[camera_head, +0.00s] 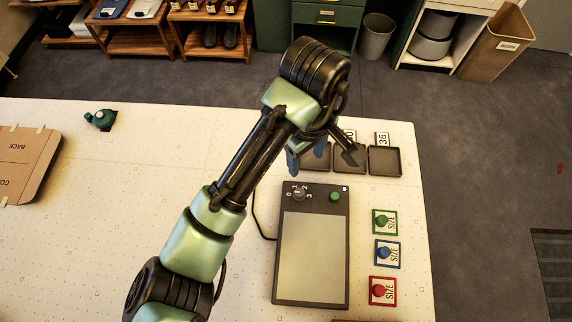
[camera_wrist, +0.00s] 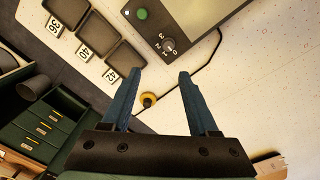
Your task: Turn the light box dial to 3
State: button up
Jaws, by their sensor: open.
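The light box (camera_head: 312,255) is a dark flat slab with a pale panel, lying on the table. Its grey dial (camera_head: 299,194) sits at the upper left corner, with 0, 1, 2 and 3 printed around it. The dial also shows in the wrist view (camera_wrist: 169,45), ahead of my fingertips; its setting is too small to tell. A green button (camera_head: 335,196) is right of the dial. My gripper (camera_wrist: 158,75) is open and empty, its blue fingers apart. In the head view it hangs beyond the box's top edge, partly hidden by my arm.
Dark trays (camera_head: 385,161) with number cards stand just beyond the box. A yellow round object (camera_wrist: 148,99) shows between my fingers in the wrist view. Red (camera_head: 382,291), blue (camera_head: 387,253) and green (camera_head: 384,222) size stamps lie right of the box. The table's left middle is clear.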

aim_at(299, 192)
jog(key=shift+g, duration=0.3)
jog(key=f+b, duration=0.2)
jog(key=f, duration=0.2)
jog(key=f+b, duration=0.2)
jog(key=f, duration=0.2)
jog(key=s+f+b, duration=0.1)
jog(key=f+b, duration=0.1)
jog(key=f, duration=0.1)
jog(key=shift+a+f, duration=0.25)
jog(key=shift+f, duration=1.05)
grip_shut()
